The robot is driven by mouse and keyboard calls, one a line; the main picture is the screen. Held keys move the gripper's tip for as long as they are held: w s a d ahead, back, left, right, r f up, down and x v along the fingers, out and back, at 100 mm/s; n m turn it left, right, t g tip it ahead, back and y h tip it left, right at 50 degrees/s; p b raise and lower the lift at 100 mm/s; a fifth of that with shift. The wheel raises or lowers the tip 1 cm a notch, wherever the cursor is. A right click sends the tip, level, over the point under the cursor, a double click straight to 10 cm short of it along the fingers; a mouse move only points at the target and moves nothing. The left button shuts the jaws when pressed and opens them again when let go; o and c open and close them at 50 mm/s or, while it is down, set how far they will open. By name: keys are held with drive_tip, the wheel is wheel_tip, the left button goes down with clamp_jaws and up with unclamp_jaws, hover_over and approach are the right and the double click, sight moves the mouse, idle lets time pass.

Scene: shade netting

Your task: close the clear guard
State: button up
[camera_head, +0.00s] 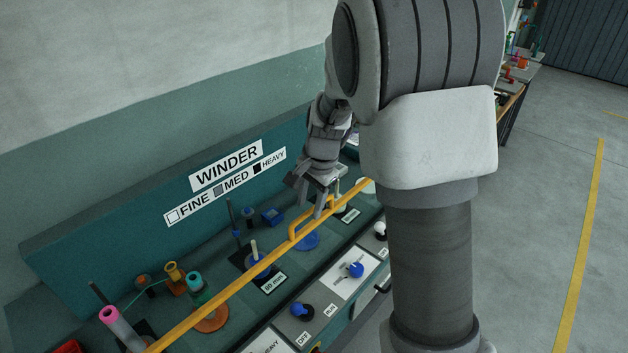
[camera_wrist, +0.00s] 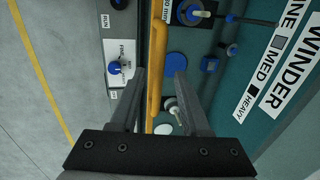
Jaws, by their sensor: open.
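The clear guard shows mainly as its long yellow edge bar (camera_head: 235,293), running diagonally above the winder bench, with a yellow loop handle (camera_head: 296,230) on it. The clear sheet itself is hard to make out, so I cannot tell its exact angle. My gripper (camera_head: 323,206) is at the right end of the handle, fingers pointing down. In the wrist view my gripper (camera_wrist: 158,80) is open, its two fingers on either side of the yellow bar and handle (camera_wrist: 154,85). Nothing is visibly clamped, and I cannot tell whether a finger touches the handle.
The teal winder bench carries spools and pegs, including a blue spool (camera_head: 257,262) and a pink-topped tube (camera_head: 115,318). A blue knob (camera_head: 355,270) and a blue-topped control (camera_head: 300,310) sit along the front. The teal back panel (camera_head: 110,235) stands behind. Open floor lies right.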

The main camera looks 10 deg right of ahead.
wheel_tip(320, 180, up, 17)
drive_tip(key=s+d, duration=0.2)
drive_tip(key=shift+s+f, duration=0.2)
drive_tip(key=shift+s, duration=0.15)
drive_tip(key=shift+a, duration=0.1)
drive_tip(key=s+n+t+h, duration=0.1)
drive_tip(key=s+n+t, duration=0.2)
drive_tip(key=s+n, duration=0.8)
drive_tip(key=s+a, duration=0.1)
drive_tip(key=s, duration=1)
drive_tip(key=shift+f+t, duration=0.2)
drive_tip(key=shift+t, duration=0.2)
